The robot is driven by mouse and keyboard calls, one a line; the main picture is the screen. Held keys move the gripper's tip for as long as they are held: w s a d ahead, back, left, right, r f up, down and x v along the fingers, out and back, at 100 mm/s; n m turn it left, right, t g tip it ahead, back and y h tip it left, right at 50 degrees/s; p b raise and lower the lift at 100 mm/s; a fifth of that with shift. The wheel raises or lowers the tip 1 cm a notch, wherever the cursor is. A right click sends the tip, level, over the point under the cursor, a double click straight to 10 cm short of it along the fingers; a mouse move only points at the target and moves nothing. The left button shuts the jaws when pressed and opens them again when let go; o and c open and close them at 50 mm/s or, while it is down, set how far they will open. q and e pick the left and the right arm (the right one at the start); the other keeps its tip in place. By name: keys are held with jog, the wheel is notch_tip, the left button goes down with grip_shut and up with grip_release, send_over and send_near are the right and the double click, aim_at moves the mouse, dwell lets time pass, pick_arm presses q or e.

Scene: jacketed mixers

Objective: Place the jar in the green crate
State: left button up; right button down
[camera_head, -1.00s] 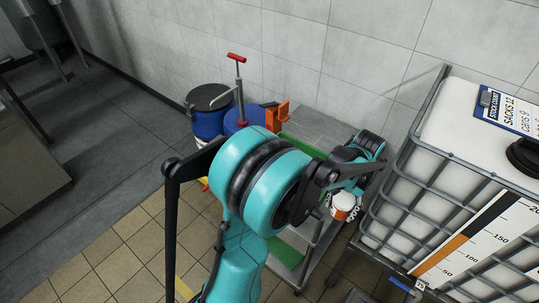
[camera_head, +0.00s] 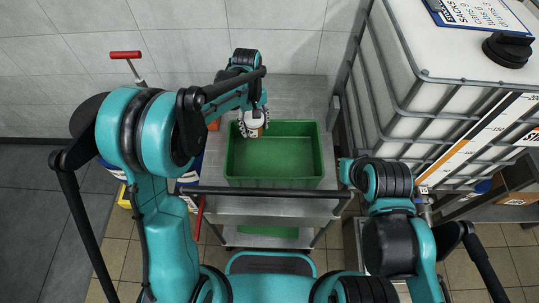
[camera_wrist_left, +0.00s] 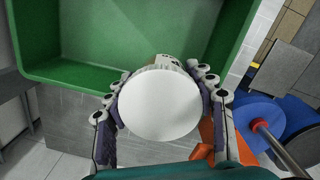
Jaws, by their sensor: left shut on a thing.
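The jar (camera_head: 254,117) is white with an orange band. My left gripper (camera_head: 254,126) is shut around it. In the left wrist view, the jar's round white lid (camera_wrist_left: 160,104) lies between both fingers of the gripper (camera_wrist_left: 160,110). The green crate (camera_head: 285,166) stands on a grey metal cart and its visible floor is empty. In the head view the jar overlaps the crate's back rim, left of its middle. The crate (camera_wrist_left: 75,78) also shows behind the jar in the wrist view. The jar's height above the rim is unclear.
The cart (camera_head: 300,88) has bare top behind the crate and a handle bar (camera_head: 270,193) in front. A caged white tank (camera_head: 420,90) stands close on the right. Blue drums (camera_wrist_left: 250,118) and a red-handled tool (camera_head: 126,55) are at the left. A tiled wall is behind.

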pick_arm(q)
jog(key=w+d+n+p, duration=0.1)
jog(key=w+d+n, duration=0.1)
jog(key=d+n, duration=0.35)
jog(key=w+d+n+p, duration=0.1)
jog(key=w+d+n, duration=0.1)
jog(key=d, duration=0.7)
jog(key=b, duration=0.2)
send_over(276, 161)
jog(key=shift+h, duration=0.4)
jog(key=f, duration=0.7)
jog(key=shift+a+f, duration=0.1)
jog(key=shift+a, duration=0.15)
jog(key=shift+w+f+b, duration=0.1)
jog(key=shift+f+b, duration=0.6)
jog(key=shift+f, duration=1.25)
jog(key=shift+f, duration=0.15)
jog(key=o, duration=1.3)
